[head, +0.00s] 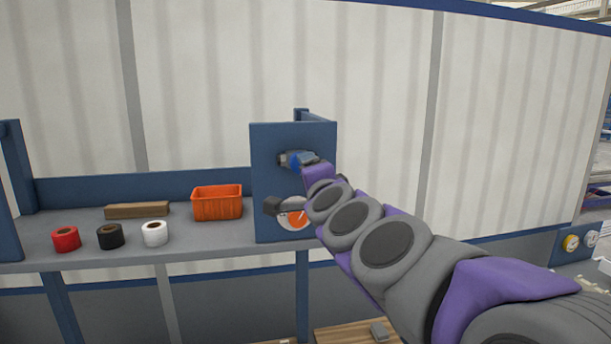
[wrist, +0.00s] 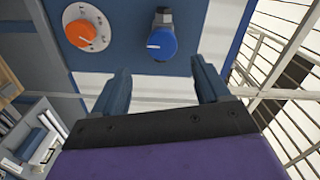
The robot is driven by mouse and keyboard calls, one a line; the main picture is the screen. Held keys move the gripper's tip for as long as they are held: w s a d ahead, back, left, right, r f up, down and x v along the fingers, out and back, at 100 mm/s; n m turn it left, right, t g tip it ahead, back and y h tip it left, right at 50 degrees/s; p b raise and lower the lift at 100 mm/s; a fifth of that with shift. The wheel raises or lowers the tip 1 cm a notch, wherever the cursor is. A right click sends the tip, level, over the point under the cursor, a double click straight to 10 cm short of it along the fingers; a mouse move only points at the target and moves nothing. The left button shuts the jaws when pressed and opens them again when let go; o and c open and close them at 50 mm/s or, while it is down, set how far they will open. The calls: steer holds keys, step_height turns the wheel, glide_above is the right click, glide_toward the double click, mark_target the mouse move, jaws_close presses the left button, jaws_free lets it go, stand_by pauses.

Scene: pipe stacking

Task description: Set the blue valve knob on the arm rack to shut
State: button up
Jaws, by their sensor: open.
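The blue valve knob (wrist: 161,43) shows in the wrist view with a grey fitting behind it on the blue panel. Its white mark points left in that picture. In the head view the blue knob (head: 297,160) is on the upper part of the upright blue panel (head: 265,142), partly hard to separate from my gripper. My gripper (wrist: 156,68) is open and empty. In the wrist view its two dark blue fingers straddle the knob's line, with the knob beyond the tips; no contact shows.
The shelf (head: 200,238) holds an orange bin (head: 217,204), a wood block (head: 137,210), and red, black and white rolls (head: 109,237).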

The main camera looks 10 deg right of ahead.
steer(key=s, duration=0.8)
steer(key=shift+b, duration=0.4)
steer(key=s+a+f+n+g+y+b, duration=0.1)
steer(key=s+a+f+n+g+b, duration=0.25)
steer(key=f, duration=0.75)
steer(key=s+a+f+n+g+y+b, duration=0.2)
steer(key=s+f+n+g+b, duration=0.15)
steer(key=f, duration=0.75)
steer(key=s+a+f+n+g+y+b, duration=0.1)
steer(key=s+a+f+n+g+b, duration=0.3)
steer(key=f, duration=0.8)
steer(key=s+d+f+n+g+h+b, duration=0.1)
steer(key=s+d+f+g+b, duration=0.2)
steer(key=s+f, duration=0.4)
steer(key=s+d+f+n+g+h+b, duration=0.1)
steer(key=s+d+f+g+b, duration=0.2)
steer(key=s+f, duration=0.5)
steer(key=s+d+f+n+g+h+b, duration=0.2)
steer(key=s+f+b, duration=0.3)
steer(key=s+f, duration=0.3)
step_height(320, 180, down, 3)
steer(key=shift+d+r+g+b, duration=0.2)
steer(key=shift+d+g+b, duration=0.2)
steer(key=shift+d, duration=0.3)
